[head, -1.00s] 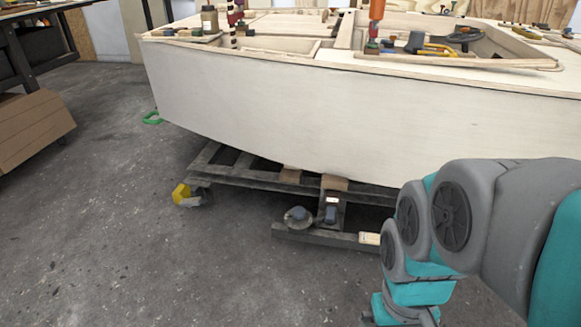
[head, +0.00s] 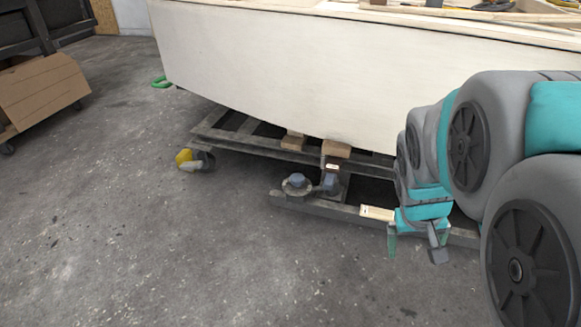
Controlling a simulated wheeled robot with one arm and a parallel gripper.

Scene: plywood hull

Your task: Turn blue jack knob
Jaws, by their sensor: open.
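The blue jack knob (head: 297,180) sits on a round grey plate low on the dolly frame under the hull. A second blue-grey part (head: 329,182) is beside it, on the jack post. My gripper (head: 415,252) is at the right, past the jack, with its two fingers apart and pointing down. Nothing shows between the fingers. It is apart from the knob, with the dolly's lower beam (head: 345,213) behind it.
The pale plywood hull (head: 330,70) overhangs the dolly and the knob. A yellow caster (head: 185,157) stands at the dolly's left corner. A cardboard box (head: 42,92) is at the far left. The concrete floor (head: 200,255) in front is clear.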

